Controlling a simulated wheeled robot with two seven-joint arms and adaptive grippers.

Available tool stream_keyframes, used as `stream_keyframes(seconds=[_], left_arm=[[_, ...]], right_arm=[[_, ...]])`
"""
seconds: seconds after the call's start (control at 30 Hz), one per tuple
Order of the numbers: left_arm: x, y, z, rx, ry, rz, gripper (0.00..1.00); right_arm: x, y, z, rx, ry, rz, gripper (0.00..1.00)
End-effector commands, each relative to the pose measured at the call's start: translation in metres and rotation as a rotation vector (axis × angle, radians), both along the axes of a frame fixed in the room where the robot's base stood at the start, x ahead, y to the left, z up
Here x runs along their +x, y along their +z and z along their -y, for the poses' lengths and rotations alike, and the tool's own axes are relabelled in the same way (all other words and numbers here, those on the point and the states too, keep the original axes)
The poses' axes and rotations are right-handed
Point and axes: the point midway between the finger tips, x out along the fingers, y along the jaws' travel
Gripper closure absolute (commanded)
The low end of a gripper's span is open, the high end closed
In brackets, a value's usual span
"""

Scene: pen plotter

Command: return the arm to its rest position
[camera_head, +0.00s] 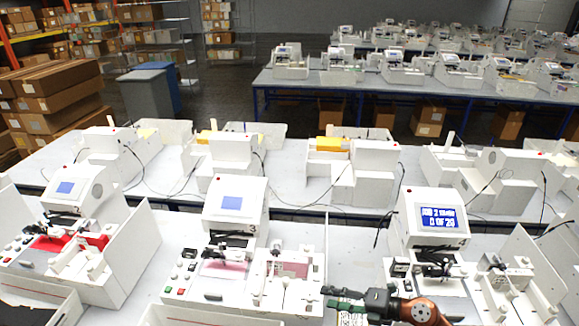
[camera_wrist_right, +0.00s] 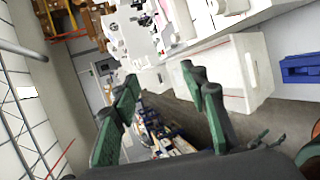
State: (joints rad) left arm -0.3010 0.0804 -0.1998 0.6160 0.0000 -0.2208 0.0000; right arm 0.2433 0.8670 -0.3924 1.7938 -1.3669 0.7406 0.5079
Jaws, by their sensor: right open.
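My right gripper (camera_head: 332,298) shows at the bottom of the head view, right of centre. Its dark and green fingers point left, and an orange-brown wrist joint is behind them. In the right wrist view, the gripper (camera_wrist_right: 160,92) has its two green fingers wide apart with nothing between them. In the head view it overlaps the front of the bench, between two white plotters; its height above the bench is hard to tell. My left arm and gripper are not in view.
A white plotter (camera_head: 235,205) with a blank blue screen stands left of the gripper. In the wrist view, a white open bin (camera_wrist_right: 228,65) and a blue object (camera_wrist_right: 300,68) are on the right.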

Motion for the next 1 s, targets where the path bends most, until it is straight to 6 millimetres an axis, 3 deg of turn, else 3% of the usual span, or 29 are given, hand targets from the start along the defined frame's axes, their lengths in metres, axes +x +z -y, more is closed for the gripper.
stream_keyframes(seconds=[0.07, 0.17, 0.27, 0.37, 0.5, 0.63, 0.8, 1.0], left_arm=[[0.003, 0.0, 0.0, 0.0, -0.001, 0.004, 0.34], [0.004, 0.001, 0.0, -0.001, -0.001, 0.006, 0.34], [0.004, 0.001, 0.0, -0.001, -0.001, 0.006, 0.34], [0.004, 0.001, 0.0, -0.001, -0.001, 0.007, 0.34], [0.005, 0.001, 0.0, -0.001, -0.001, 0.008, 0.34], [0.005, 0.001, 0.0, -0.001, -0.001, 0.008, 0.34], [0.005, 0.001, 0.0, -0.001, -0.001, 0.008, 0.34], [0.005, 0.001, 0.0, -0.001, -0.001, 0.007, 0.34]], right_arm=[[0.005, 0.039, -0.012, 0.213, -0.109, 0.043, 0.59], [0.018, 0.084, 0.004, 0.456, -0.296, 0.073, 0.59], [0.03, 0.108, 0.046, 0.666, -0.521, 0.061, 0.59], [0.034, 0.105, 0.103, 0.833, -0.777, 0.01, 0.59], [0.017, 0.058, 0.186, 0.987, -1.16, -0.137, 0.59], [-0.024, -0.009, 0.239, 1.04, -1.476, -0.327, 0.59], [-0.101, -0.096, 0.265, 1.008, -1.805, -0.62, 0.59], [-0.179, -0.155, 0.257, 0.916, -2.007, -0.897, 0.59]])
